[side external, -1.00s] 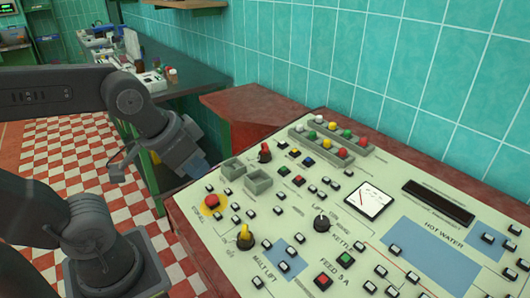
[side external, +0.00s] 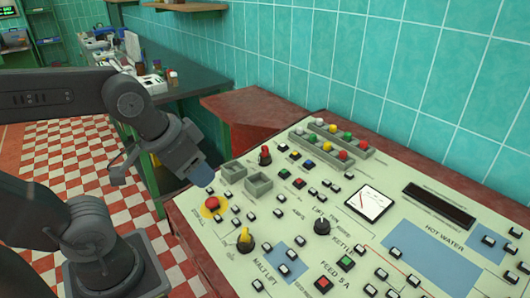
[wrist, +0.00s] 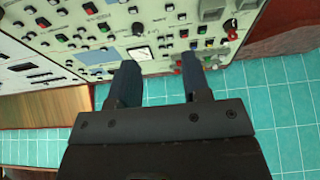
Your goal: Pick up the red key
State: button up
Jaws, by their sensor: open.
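A small red key (side external: 299,183) sits on the cream control panel (side external: 300,225), beside a green key (side external: 284,174). Another red key (side external: 321,284) lies nearer the front edge, below a green one, so I cannot tell which is meant. My gripper (side external: 203,175) is above the panel's left end, near the round red stop button (side external: 212,203) and apart from both red keys. In the wrist view my gripper (wrist: 157,68) is open and empty, its two blue fingers reaching over the panel.
Two grey open boxes (side external: 258,184) and a red-topped knob (side external: 265,155) rise from the panel. A teal tiled wall (side external: 400,70) bounds the back.

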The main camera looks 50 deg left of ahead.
jog(key=shift+o, duration=0.3)
jog(key=w+a+r+n+g+y, duration=0.1)
jog(key=w+a+r+n, duration=0.15)
jog(key=w, duration=0.25)
jog(key=w+a+r+n+g, duration=0.1)
jog(key=w+n, duration=0.2)
jog(key=w, duration=0.2)
jog(key=n+g+y, duration=0.3)
jog(key=n+g, duration=0.1)
jog(key=n, duration=0.8)
send_over(265, 146)
jog(key=d, duration=0.5)
notch_tip(265, 146, down, 9)
jog(key=shift+n+y, duration=0.25)
jog(key=shift+y, duration=0.05)
jog(key=x, duration=0.8)
jog(key=shift+w+f, duration=0.1)
jog(key=shift+w, duration=0.1)
jog(key=shift+x, duration=2.8)
jog(key=shift+w, duration=0.1)
jog(key=shift+c, duration=0.5)
